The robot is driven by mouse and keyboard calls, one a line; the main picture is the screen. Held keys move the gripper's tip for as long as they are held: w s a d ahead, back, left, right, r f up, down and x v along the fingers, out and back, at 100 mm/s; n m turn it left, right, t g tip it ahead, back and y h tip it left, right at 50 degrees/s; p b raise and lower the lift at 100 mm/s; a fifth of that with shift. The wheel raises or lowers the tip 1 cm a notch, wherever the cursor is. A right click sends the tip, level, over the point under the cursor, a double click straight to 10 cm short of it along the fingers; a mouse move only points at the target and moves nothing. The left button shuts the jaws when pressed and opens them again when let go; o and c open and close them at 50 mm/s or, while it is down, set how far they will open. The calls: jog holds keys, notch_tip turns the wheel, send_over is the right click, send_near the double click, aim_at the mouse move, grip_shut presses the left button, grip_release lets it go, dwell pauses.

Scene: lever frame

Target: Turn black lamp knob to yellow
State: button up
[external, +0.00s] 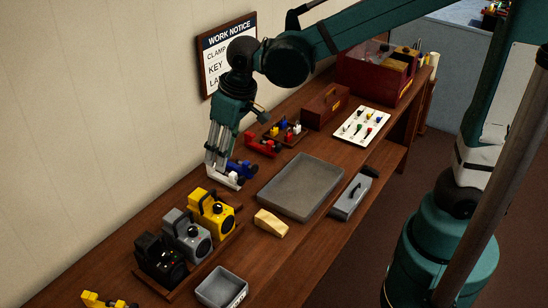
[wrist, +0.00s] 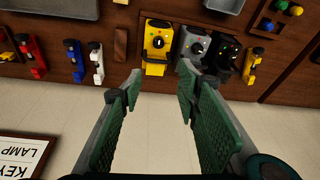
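The black lamp (external: 160,262) stands at the near end of a row of three box-shaped lamps in the external view. In the wrist view the black lamp (wrist: 226,58) is the rightmost of the three, beyond the right finger. Small coloured dots show on its face, but its knob setting is too small to read. My gripper (external: 222,176) hangs by the wall, beyond the yellow lamp and close to the white clamp in the picture. In the wrist view my gripper (wrist: 158,76) is open and empty, its fingers wide apart and clear of the black lamp.
The grey lamp (external: 187,236) and yellow lamp (external: 212,213) stand beside the black one on a wooden base. A small grey bin (external: 222,289) is in front. A yellow clamp (wrist: 253,63) sits beyond the black lamp. White (external: 226,182) and blue (external: 241,168) clamps stand near my gripper.

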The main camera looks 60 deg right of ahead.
jog(key=shift+a, duration=0.1)
dwell(0.3)
jog(key=n+g+h+p, duration=0.1)
jog(key=g+p, duration=0.1)
jog(key=g, duration=0.1)
send_over(164, 253)
notch_tip(164, 253, down, 11)
jog(key=shift+f, duration=0.15)
jog(key=shift+f, duration=0.1)
jog(key=shift+f, duration=3.8)
jog(key=shift+c, duration=0.2)
